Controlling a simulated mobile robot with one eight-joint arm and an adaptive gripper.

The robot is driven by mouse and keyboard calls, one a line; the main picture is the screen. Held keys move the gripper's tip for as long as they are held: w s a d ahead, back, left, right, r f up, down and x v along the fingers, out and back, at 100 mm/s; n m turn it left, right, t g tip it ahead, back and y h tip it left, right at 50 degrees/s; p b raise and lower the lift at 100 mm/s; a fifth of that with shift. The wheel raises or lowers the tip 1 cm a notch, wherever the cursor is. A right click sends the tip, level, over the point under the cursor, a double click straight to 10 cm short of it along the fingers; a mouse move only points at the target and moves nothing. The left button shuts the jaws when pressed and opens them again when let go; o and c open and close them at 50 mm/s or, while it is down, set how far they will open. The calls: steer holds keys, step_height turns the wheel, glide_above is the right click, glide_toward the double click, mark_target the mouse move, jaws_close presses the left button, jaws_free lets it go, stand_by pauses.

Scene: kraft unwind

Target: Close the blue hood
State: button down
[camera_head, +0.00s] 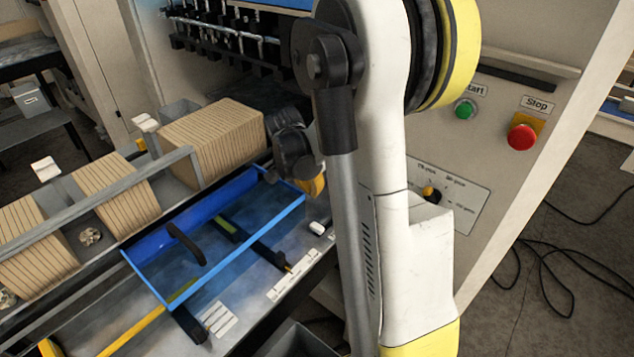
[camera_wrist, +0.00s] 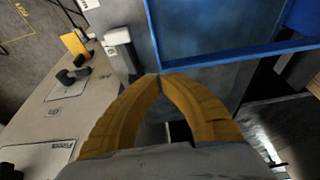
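The blue hood (camera_head: 250,262) is a blue frame around a clear panel, with a black bar handle (camera_head: 187,244), in the middle left of the head view. It lies at an angle over the machine bed; how far it stands open is hard to tell. My gripper (camera_head: 313,184) is by the hood's right end, mostly hidden behind my arm. In the wrist view my gripper's yellow fingers (camera_wrist: 160,77) meet at their tips, with nothing seen between them. The tips are at a corner of the hood's blue frame (camera_wrist: 215,59); I cannot tell whether they touch it.
Kraft paper stacks (camera_head: 212,135) stand behind a grey rail on the left. The machine's side panel carries a green start button (camera_head: 465,108), a red stop button (camera_head: 521,137) and a selector knob (camera_head: 430,193). Black cables (camera_head: 545,265) lie on the floor at right.

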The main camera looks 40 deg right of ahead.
steer(key=shift+a, duration=0.25)
steer(key=s+a+b, duration=0.1)
steer(key=s+a, duration=0.1)
steer(key=a, duration=1.4)
steer(key=s+a+b, duration=0.2)
steer(key=a, duration=1.3)
steer(key=shift+s+a, duration=0.2)
steer(key=shift+a, duration=0.15)
